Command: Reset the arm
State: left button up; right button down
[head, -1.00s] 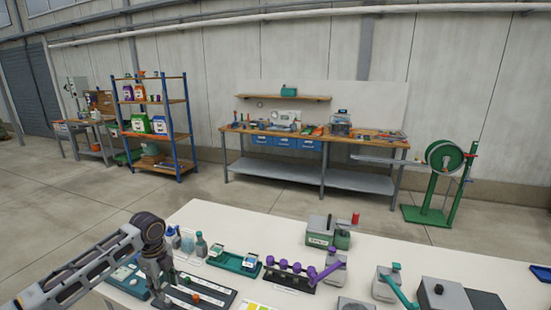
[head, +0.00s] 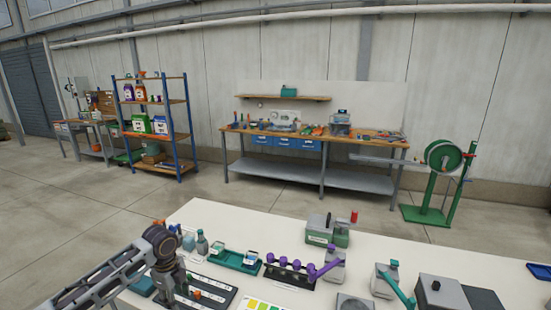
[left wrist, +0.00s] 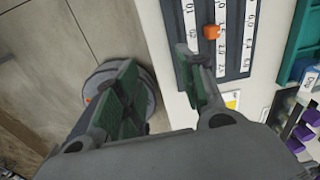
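My left arm comes in from the left in the head view. Its gripper (head: 176,289) points down near the table's left front part, beside the dark scale board (head: 214,289). In the left wrist view my left gripper (left wrist: 158,72) has its two green-padded fingers wide apart, with nothing between them. The scale board (left wrist: 240,40) with white number strips and an orange slider knob (left wrist: 211,32) lies just beyond the right finger. My right gripper is in neither view.
The white table (head: 270,215) holds a green tray (head: 234,259), a purple-knobbed manifold (head: 290,268), purple- and teal-handled valves (head: 385,280) and a grey-green device (head: 327,230). Bottles (head: 202,243) stand behind my left arm. A workbench (head: 315,140) stands beyond.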

pick_arm(q)
jog(key=s+d+f+n+t+h, duration=0.1)
jog(key=s+d+f+n, duration=0.25)
jog(key=s+d, duration=0.4)
jog(key=s+d+f+n+t+h, duration=0.1)
jog(key=s+d+f+n, duration=0.2)
jog(key=s+d+n, duration=0.35)
jog(key=s+a+r+n+t+y, duration=0.1)
jog(key=s+a+n, duration=0.2)
jog(key=s+n, duration=0.2)
jog(key=s+a+r+n+y, duration=0.1)
jog(key=s+a+n, duration=0.2)
jog(key=s+n, duration=0.15)
jog(key=s+f+g, duration=0.1)
jog(key=s+f, duration=0.1)
jog(key=f, duration=1.5)
jog(key=s+f, duration=0.2)
jog(key=f, duration=1.5)
jog(key=s+a+f, duration=0.1)
jog(key=s+f, duration=0.8)
jog(key=s, duration=0.2)
jog(key=s+a+f+g, duration=0.1)
jog(key=s+a+f, duration=0.1)
jog(key=s+f, duration=0.8)
jog(key=shift+s+a+m, duration=0.3)
jog(key=shift+s+m, duration=0.05)
